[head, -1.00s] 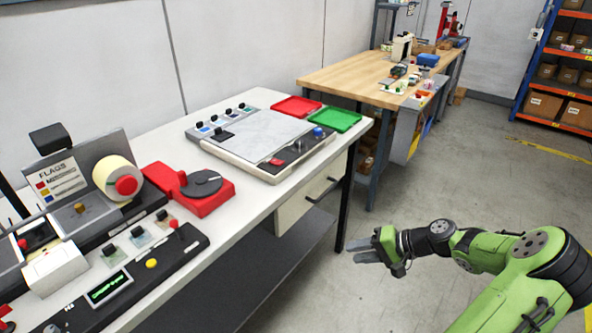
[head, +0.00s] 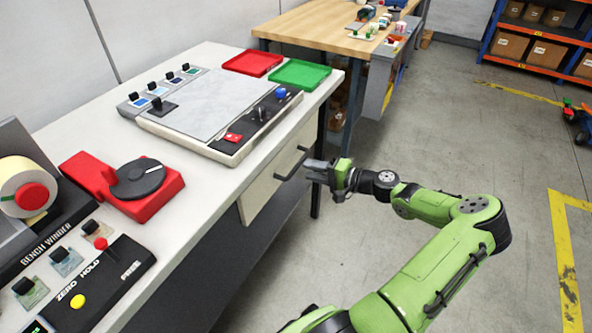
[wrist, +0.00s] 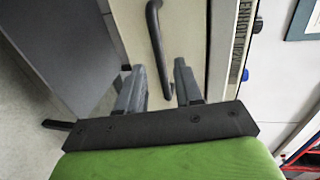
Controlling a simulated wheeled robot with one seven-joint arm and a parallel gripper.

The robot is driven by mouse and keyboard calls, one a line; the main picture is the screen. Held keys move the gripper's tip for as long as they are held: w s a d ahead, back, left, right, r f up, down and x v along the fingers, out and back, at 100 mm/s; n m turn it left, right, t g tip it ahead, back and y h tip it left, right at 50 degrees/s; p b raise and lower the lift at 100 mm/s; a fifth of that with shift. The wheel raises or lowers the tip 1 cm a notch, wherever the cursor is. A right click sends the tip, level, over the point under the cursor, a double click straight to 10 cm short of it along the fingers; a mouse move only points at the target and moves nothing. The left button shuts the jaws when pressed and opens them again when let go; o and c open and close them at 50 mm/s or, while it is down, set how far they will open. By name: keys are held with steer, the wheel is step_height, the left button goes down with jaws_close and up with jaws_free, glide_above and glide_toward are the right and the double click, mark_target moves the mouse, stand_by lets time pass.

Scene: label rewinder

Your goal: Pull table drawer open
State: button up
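The table drawer (head: 257,192) is a pale front under the right part of the white table, with a dark bar handle (head: 292,163). The drawer looks closed. In the wrist view the handle (wrist: 157,45) runs up and down on the pale drawer front (wrist: 188,28). My gripper (head: 312,170) is close to the handle in the head view. In the wrist view my gripper (wrist: 158,82) has its two fingers apart, pointing at the drawer front. The lower end of the handle shows between the fingertips. Whether the fingers touch it cannot be told.
The white table (head: 215,195) carries a grey panel machine (head: 200,105), a red tray (head: 252,62), a green tray (head: 299,73) and a red dial device (head: 125,182). A dark table leg (head: 319,150) stands beside the drawer.

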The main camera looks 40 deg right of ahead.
mark_target(297, 165)
steer(key=b+x, duration=0.1)
steer(key=x, duration=0.4)
steer(key=shift+w+a, duration=0.1)
steer(key=shift+w, duration=0.25)
jaws_close()
